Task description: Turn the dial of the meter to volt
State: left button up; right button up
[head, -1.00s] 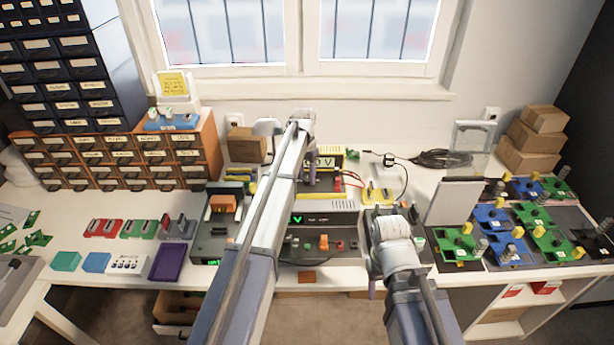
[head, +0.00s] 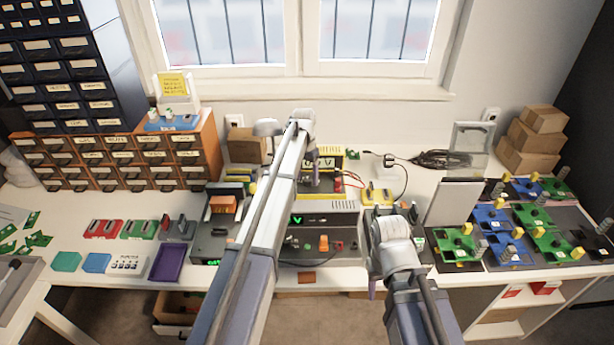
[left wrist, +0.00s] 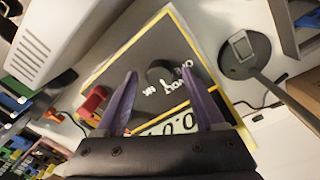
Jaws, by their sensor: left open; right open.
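The meter (head: 328,187) is a dark box with a yellow border on the worktable, partly hidden behind my left arm. In the left wrist view, its dark face (left wrist: 145,88) carries a round black dial (left wrist: 160,73) with white lettering beside it. A pale display with dark digits (left wrist: 168,125) is partly covered by my gripper. My left gripper (left wrist: 166,88) is open, its two purple fingers apart over the face, with the dial between and just beyond the tips. I cannot tell whether they touch it. My right gripper (head: 372,289) hangs near the table's front edge, mostly hidden by its wrist.
A bench unit with a green readout (head: 312,219) stands in front of the meter. Red leads (head: 350,180) lie at its right, near a yellow block (head: 377,196). A grey round-based stand (left wrist: 245,57) is close by. Green and blue boards (head: 500,222) fill the right side.

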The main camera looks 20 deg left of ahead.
aim_at(306, 179)
pick_arm(q)
jog(key=r+p, duration=0.3)
jog(key=r, duration=0.1)
jog(key=r+p, duration=0.3)
jog(key=p, duration=0.1)
jog(key=shift+a+r, duration=0.2)
jog(key=shift+r, duration=0.15)
jog(key=shift+f, duration=0.1)
jog(key=s+d, duration=0.5)
jog(key=s, duration=0.7)
jog(key=s+d+y, duration=0.1)
jog(key=s+d, duration=0.5)
jog(key=s, duration=0.6)
jog(key=s+d, duration=0.6)
jog(key=s, duration=0.6)
jog(key=shift+s+d+y, duration=0.2)
jog(key=shift+y, duration=0.2)
jog(key=shift+w, duration=0.1)
